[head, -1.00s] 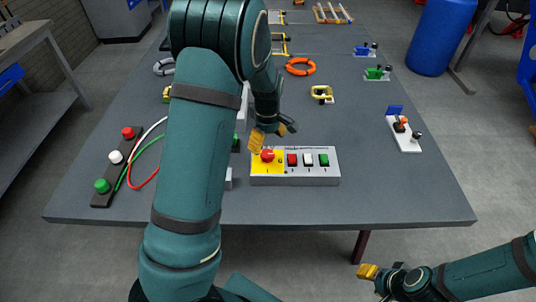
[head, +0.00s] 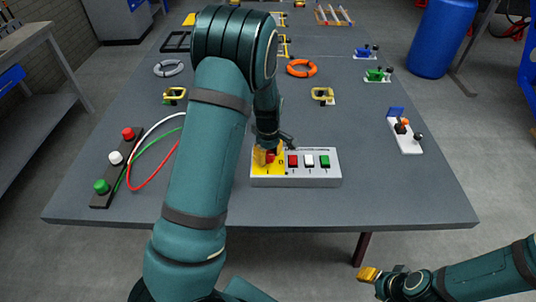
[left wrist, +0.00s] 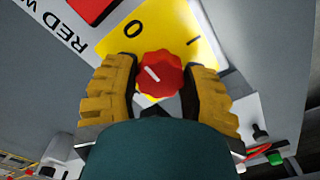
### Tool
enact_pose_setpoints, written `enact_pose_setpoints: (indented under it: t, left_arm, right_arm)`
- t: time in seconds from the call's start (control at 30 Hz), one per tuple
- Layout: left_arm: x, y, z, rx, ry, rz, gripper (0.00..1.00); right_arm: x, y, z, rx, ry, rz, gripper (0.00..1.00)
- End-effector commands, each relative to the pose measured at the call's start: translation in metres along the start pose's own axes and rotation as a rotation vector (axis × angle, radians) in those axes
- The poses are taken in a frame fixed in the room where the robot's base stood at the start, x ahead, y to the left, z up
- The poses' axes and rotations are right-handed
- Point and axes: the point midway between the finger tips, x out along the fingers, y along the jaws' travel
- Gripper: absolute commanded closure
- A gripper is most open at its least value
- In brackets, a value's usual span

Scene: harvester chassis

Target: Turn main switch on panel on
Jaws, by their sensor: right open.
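The switch panel is a light grey box (head: 300,180) near the table's front edge. Its yellow plate (head: 260,169) carries the red main switch knob (left wrist: 160,73). In the left wrist view the plate shows the marks O and I, and a short white line on the knob slants toward the upper left, on the O side. My left gripper (left wrist: 162,85) is at the knob, one yellow finger on each side, very close. I cannot tell whether the fingers press on it. My right gripper (head: 368,274) is open and empty, in front of the table at lower right.
Red (head: 293,161), white (head: 309,161) and green (head: 325,161) buttons sit on the panel right of the knob. A dark button strip (head: 116,167) with cables lies left. A white joystick plate (head: 404,134) lies right. The table between is mostly clear.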

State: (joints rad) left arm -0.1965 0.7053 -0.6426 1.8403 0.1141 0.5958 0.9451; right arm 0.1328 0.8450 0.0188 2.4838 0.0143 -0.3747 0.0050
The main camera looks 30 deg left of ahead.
Motion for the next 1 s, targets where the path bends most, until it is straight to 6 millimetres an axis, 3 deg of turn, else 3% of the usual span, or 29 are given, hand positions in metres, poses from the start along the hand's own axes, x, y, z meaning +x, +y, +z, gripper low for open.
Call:
enact_pose_setpoints:
  t: [0.47,1.0]
  left_arm:
    - [0.0007,-0.0006,0.0001,0.1,-0.003,-0.002,0.9]
    - [0.0013,-0.0006,0.0008,0.576,-0.004,-0.001,0.9]
  right_arm:
    - [-0.0001,0.0,0.0,0.0,0.0,0.0,0.53]
    - [0.0036,0.0012,0.0005,0.0,0.0,0.001,0.53]
